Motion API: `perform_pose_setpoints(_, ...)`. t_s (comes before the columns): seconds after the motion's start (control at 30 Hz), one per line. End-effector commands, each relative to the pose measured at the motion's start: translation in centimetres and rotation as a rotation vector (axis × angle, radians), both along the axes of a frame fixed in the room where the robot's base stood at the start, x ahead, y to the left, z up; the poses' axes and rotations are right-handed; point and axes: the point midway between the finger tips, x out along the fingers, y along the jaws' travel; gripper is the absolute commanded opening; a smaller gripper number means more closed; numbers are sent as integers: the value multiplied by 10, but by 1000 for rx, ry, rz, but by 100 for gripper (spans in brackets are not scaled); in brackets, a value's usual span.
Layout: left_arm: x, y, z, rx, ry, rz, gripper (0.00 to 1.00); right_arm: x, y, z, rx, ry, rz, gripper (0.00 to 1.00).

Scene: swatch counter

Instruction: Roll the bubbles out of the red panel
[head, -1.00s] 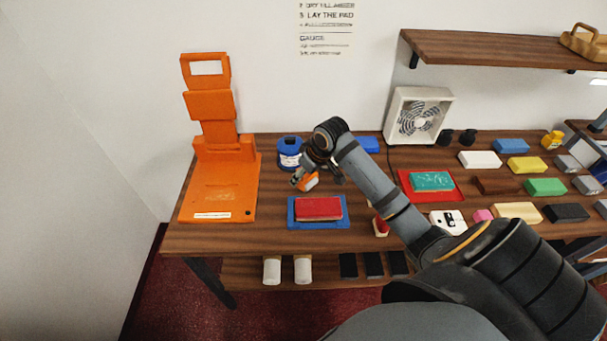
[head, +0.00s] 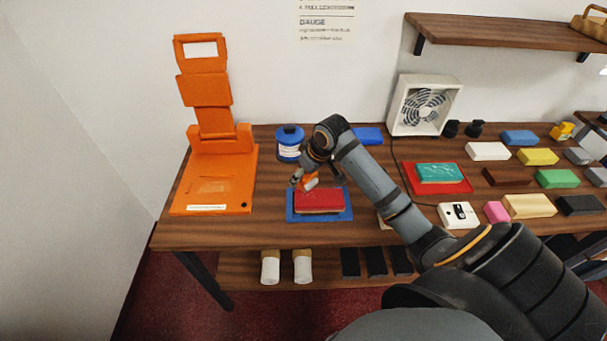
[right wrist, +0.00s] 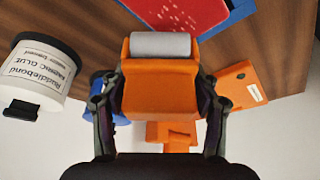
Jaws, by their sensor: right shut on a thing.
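The red panel (head: 319,199) lies on a blue tray (head: 291,217) near the front of the counter; in the right wrist view the panel (right wrist: 178,14) shows several small pale spots. My right gripper (head: 306,180) is shut on an orange-handled roller (right wrist: 160,90) with a light grey cylinder (right wrist: 160,44). In the head view the roller is just above the panel's back edge; I cannot tell whether it touches. In the right wrist view the fingers grip both sides of the orange handle, and the cylinder appears just short of the panel. My left gripper is not in view.
An orange folding press (head: 217,165) stands at the left. A teal panel (head: 440,173) on a red tray, a fan (head: 424,104) and several coloured blocks occupy the right. A white switch box (head: 458,215) sits near the front edge.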

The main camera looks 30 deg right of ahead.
Motion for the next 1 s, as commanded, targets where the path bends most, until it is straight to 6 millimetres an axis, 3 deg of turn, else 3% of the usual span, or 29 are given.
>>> perform_pose_setpoints(1.0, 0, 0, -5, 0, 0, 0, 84, 0, 0, -17, 0, 0, 0, 18)
